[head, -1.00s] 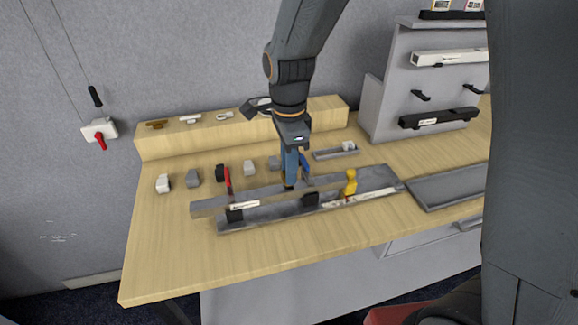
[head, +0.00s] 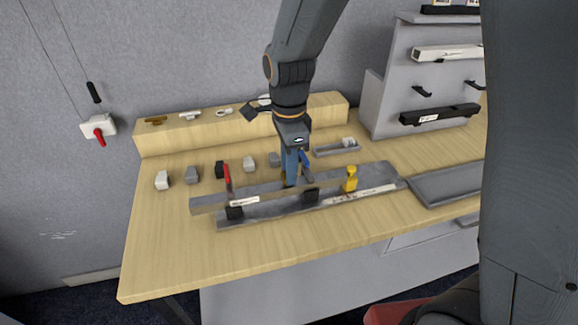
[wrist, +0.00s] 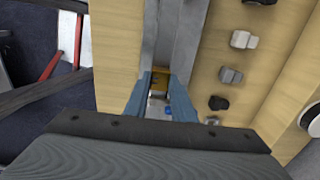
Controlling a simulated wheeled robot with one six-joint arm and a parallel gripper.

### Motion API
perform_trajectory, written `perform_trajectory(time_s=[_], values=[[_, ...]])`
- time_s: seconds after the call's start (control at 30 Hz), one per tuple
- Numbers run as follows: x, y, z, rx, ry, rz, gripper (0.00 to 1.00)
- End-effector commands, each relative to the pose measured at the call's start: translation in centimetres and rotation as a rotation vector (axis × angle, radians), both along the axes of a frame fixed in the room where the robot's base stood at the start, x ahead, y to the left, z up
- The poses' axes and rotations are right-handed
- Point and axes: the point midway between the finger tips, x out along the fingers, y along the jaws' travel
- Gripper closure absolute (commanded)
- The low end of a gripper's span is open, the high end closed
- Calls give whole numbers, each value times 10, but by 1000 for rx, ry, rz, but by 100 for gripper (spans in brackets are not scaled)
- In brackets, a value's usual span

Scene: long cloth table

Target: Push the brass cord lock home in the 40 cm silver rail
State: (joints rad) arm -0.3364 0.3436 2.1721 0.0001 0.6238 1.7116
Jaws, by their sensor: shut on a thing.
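My gripper (head: 291,183) points down at the silver rail (head: 212,202), which lies along the front part of the table with a white label on it. In the wrist view my gripper (wrist: 160,82) is shut on the small brass cord lock (wrist: 158,80), between its two blue fingers. The rail (wrist: 172,35) runs from the fingers towards the top of that view. The lock is at or just over the rail; the fingers hide how deep it sits. In the head view the fingers mostly cover it.
A yellow piece (head: 351,180) is to the right. Several small grey, white and black blocks (head: 191,175) line the table behind. A small grey tray (head: 330,151) lies behind the gripper. The front left table is clear.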

Motion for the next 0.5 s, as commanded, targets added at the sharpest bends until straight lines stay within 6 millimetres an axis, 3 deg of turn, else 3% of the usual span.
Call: perform_trajectory(time_s=[0.5], values=[[0, 0, -12, 0, 1, 0, 99]])
